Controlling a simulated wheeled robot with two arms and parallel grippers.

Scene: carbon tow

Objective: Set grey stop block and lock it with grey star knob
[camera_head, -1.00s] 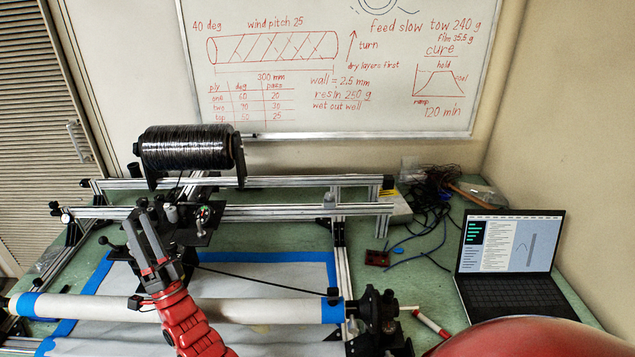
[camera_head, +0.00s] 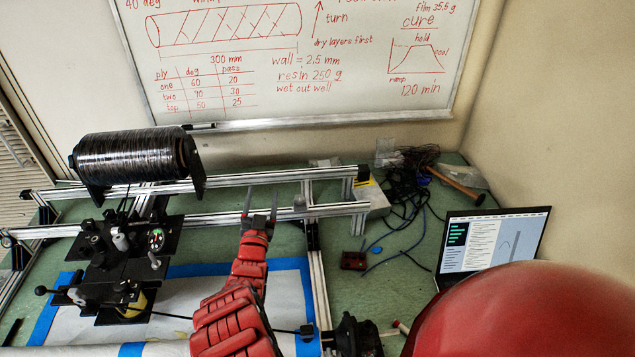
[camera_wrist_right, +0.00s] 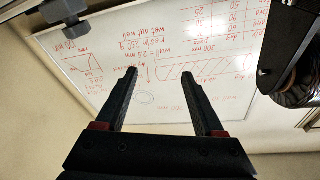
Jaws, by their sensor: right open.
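My right gripper (camera_head: 260,203) is open and empty, with its fingertips over the front aluminium rail (camera_head: 225,217). In the right wrist view its two fingers (camera_wrist_right: 158,76) stand apart with nothing between them. A small grey block (camera_head: 299,206), which looks like the stop block, sits on the front rail just right of the gripper, apart from it. A dark grey piece (camera_wrist_right: 62,12) at the top left of the wrist view may be the same part. I cannot make out the grey star knob for certain. My left gripper is not in view.
The black carriage (camera_head: 125,262) stands left of the gripper, with the black tow spool (camera_head: 135,160) above and behind it. Cables (camera_head: 400,205), a hammer (camera_head: 455,185) and a laptop (camera_head: 495,250) lie on the green table to the right.

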